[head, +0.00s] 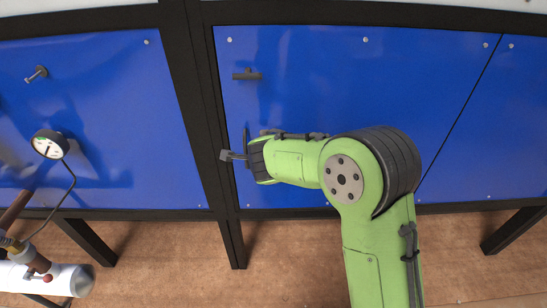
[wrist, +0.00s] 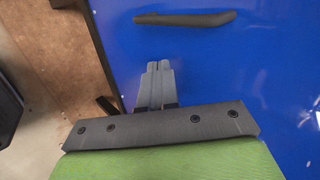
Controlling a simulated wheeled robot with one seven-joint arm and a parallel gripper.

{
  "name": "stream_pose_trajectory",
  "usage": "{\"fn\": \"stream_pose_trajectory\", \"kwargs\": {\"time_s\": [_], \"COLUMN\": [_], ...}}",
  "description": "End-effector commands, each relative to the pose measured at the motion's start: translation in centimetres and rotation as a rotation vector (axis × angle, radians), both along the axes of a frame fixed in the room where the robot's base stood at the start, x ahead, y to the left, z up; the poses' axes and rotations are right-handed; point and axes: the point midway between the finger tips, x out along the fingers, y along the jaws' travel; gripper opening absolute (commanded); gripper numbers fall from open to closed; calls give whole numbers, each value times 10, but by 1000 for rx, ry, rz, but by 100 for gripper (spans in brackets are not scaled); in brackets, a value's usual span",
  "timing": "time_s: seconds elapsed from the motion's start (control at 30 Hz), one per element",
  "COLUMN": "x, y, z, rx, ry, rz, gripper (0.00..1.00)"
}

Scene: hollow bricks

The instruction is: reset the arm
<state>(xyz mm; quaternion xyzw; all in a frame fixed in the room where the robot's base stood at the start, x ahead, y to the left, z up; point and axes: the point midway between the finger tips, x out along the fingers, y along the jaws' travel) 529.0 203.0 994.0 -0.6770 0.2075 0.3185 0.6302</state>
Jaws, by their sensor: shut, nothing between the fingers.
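My arm is green and black and reaches up across the head view from the bottom right. My gripper (head: 226,155) is at its left end, beside a black frame post and in front of the blue panel (head: 300,80). In the wrist view my gripper (wrist: 158,66) shows its two grey fingers side by side, shut and empty. A dark handle (wrist: 186,19) on the blue panel lies beyond the fingertips, apart from them. Part of the panel behind the arm is hidden.
Another dark handle-like fitting (head: 247,75) sits higher on the panel. At left are a round gauge (head: 49,144) with a cable, a small knob (head: 37,74) and a white cylinder (head: 50,279). Black frame posts (head: 190,90) divide the panels. Brown floor (head: 300,260) lies below.

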Motion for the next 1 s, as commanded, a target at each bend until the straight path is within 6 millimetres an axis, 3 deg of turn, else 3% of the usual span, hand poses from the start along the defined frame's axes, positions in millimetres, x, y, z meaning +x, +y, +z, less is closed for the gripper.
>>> {"fn": "stream_pose_trajectory", "kwargs": {"time_s": [0.3, 0.6, 0.67, 0.77, 0.87, 1.0], "x": [-41, -50, -58, -87, -135, -221], "y": [-1, -8, -23, -67, -118, -174], "z": [39, 49, 61, 94, 121, 141], "rx": [1, -25, -90, -284, -499, -735], "ry": [-1, -1, -2, 11, 61, 143], "rz": [4, 15, 50, 167, 326, 601], "gripper": [0, 0, 0, 0, 0, 0]}}
